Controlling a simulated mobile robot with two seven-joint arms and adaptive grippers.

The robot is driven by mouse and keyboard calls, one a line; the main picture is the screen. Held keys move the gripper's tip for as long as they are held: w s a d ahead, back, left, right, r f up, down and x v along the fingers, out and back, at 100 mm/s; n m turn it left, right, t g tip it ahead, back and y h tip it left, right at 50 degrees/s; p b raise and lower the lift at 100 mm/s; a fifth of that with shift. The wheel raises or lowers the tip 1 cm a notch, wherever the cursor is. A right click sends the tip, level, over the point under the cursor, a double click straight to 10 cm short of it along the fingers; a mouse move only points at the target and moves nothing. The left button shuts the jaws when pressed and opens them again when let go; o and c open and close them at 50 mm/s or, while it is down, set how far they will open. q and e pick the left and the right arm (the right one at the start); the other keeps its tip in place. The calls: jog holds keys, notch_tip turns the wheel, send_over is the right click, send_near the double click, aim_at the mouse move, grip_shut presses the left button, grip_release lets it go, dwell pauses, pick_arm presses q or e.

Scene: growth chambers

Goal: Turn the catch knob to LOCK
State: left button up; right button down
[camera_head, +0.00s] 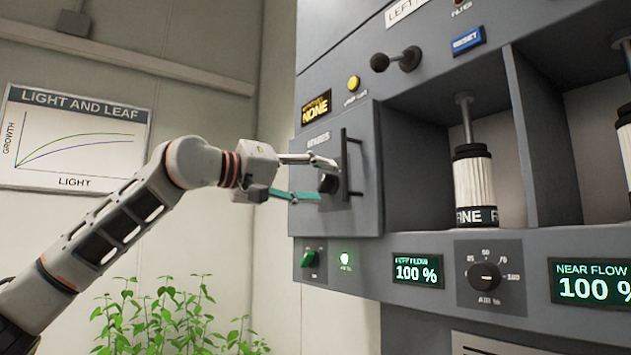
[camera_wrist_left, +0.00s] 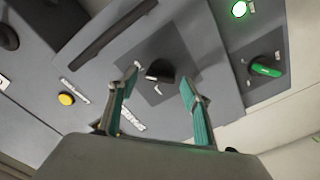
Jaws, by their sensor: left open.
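The catch knob (camera_head: 329,184) is a small black knob on the grey door panel at the left of the cabinet, beside a black vertical handle (camera_head: 345,165). In the left wrist view the knob (camera_wrist_left: 160,71) sits on a dark square plate (camera_wrist_left: 183,57). A small pale mark shows by it, too small to read. My left gripper (camera_head: 323,180) is open at the knob, with one finger above and one below in the head view. In the wrist view the fingertips (camera_wrist_left: 160,84) are on either side of it, with gaps visible. My right gripper is not in view.
A filter canister (camera_head: 474,187) stands in the bay to the right. Green plants (camera_head: 165,320) are low at left.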

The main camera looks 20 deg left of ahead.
pick_arm(q)
jog(key=c, duration=1.1)
jog(key=shift+c, duration=0.2)
jog(key=shift+n, duration=0.4)
jog(key=n, duration=0.3)
jog(key=n+p, duration=0.1)
jog(key=n, duration=0.7)
jog(key=shift+f+p, duration=0.3)
jog(key=n, duration=0.6)
jog(key=shift+f+b, duration=0.1)
jog(key=shift+b, duration=0.25)
